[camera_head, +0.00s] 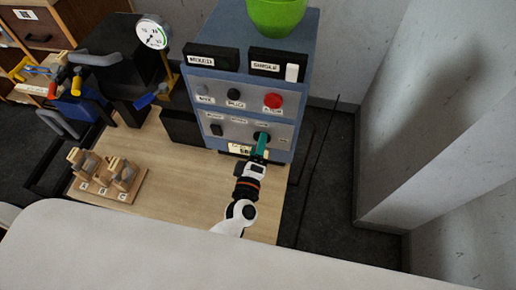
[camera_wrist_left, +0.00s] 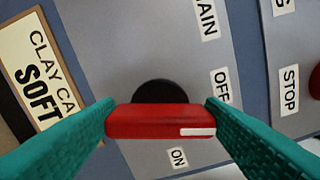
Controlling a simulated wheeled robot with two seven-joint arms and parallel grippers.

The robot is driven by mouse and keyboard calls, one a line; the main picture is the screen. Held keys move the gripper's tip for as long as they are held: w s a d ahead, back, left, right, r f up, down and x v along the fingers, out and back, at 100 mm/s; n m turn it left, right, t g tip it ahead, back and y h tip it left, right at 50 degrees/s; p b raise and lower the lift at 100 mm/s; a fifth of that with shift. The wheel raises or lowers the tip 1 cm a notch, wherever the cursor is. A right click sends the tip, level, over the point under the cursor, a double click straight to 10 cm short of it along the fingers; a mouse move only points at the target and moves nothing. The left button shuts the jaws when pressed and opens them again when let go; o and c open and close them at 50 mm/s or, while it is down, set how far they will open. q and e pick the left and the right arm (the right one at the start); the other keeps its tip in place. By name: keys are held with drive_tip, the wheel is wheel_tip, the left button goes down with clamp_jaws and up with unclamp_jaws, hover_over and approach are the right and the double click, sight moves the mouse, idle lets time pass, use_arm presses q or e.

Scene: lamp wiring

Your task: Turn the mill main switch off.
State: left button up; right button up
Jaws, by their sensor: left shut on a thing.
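The main switch is a red handle (camera_wrist_left: 150,121) on a round black base (camera_wrist_left: 160,92), on the grey panel of the blue mill box (camera_head: 225,90). My left gripper (camera_wrist_left: 158,122) is shut on the handle, one teal finger at each end. The handle's white mark lies at its right end in the left wrist view. The OFF label (camera_wrist_left: 221,88) is above and right of that mark, the ON label (camera_wrist_left: 177,158) below and left of it. In the head view my left gripper (camera_head: 262,148) hides most of the switch. My right gripper is not in view.
A red stop button (camera_head: 272,101) and a black knob (camera_head: 233,95) sit higher on the panel. A green bowl (camera_head: 277,12) stands on the box. A wooden block with clamp-like pieces (camera_head: 125,195) lies left on the table (camera_head: 185,190). A grey wall (camera_head: 440,100) stands right.

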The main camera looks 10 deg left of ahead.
use_arm(q)
drive_tip(key=shift+f+n+b, duration=0.15)
drive_tip(key=shift+n+b, duration=0.4)
drive_tip(key=shift+n, duration=1.15)
drive_tip(key=o, duration=1)
drive_tip(key=s+b, duration=0.2)
drive_tip(key=s, duration=1)
drive_tip(key=shift+b, duration=0.4)
drive_tip(key=shift+s, duration=0.1)
